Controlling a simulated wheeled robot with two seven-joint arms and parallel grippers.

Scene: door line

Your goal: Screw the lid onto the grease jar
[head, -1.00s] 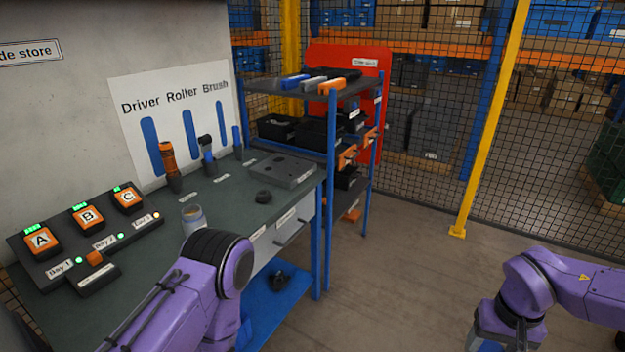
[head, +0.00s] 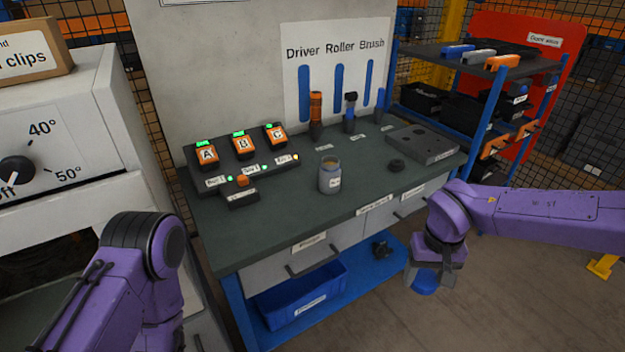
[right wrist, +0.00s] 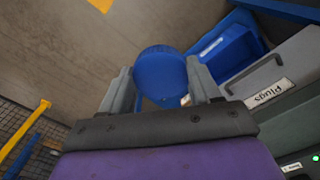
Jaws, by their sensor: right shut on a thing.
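The grease jar (head: 330,178) stands upright on the green bench top, a clear jar with a small label. Its top is open and tan content shows inside. My right gripper (head: 425,272) hangs in front of the bench's right end, lower than the bench top and apart from the jar. It is shut on a round blue lid (head: 424,284). In the right wrist view the lid (right wrist: 160,68) shows as a blue disc between the two grey fingers (right wrist: 163,92). My left arm comes in at lower left, but its gripper is out of view.
A switch panel (head: 223,178) with buttons A, B and C is left of the jar. A blue bin (head: 300,300) is below. The bench around the jar is clear.

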